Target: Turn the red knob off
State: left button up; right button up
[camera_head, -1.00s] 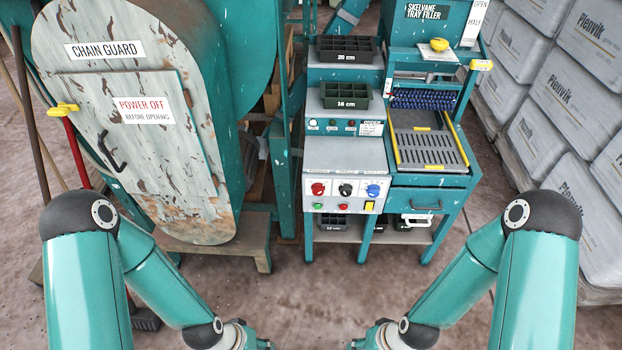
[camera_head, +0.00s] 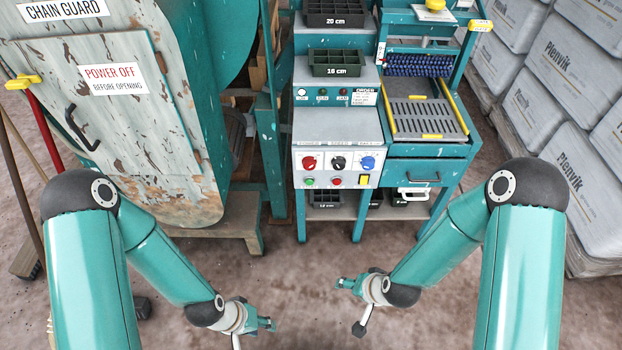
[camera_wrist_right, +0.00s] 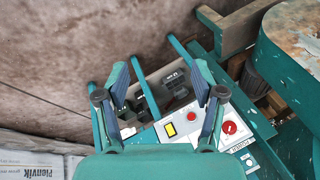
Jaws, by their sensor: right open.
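The red knob (camera_head: 309,163) is at the left of the top row on the grey control panel (camera_head: 326,144), beside a black knob (camera_head: 338,163) and a blue knob (camera_head: 368,163). In the right wrist view the red knob (camera_wrist_right: 230,128) shows on a white dial, just beyond the right-hand finger. My right gripper (camera_head: 345,284) is in front of and below the panel, apart from it. In its wrist view the fingers (camera_wrist_right: 160,84) are spread and empty. My left gripper (camera_head: 270,324) is low over the floor, away from the panel; its finger gap is unclear.
A green button (camera_head: 309,182), red button (camera_head: 337,181) and yellow switch (camera_head: 364,181) sit below the knobs. The chain guard cabinet (camera_head: 150,130) stands left, stacked bags (camera_head: 570,85) right. Floor before the panel is clear.

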jog(key=w+a+f+m+t+b, duration=0.25)
jog(key=w+f+b, duration=0.25)
jog(key=w+b, duration=0.25)
jog(key=m+t+h+b, duration=0.3)
jog(key=m+t+b, duration=0.85)
jog(key=b, duration=1.35)
send_near(310, 168)
pick_arm(q)
notch_tip(310, 168, down, 38)
jog(key=b, duration=0.2)
pick_arm(e)
jog(key=w, duration=0.9)
jog(key=shift+w+a+f, duration=0.15)
jog(key=shift+w, duration=0.25)
jog(key=c, duration=1)
jog(key=shift+d, duration=0.25)
jog(key=shift+c, duration=0.6)
pick_arm(q)
jog(key=shift+r, duration=0.1)
pick_arm(e)
jog(key=shift+a, duration=0.15)
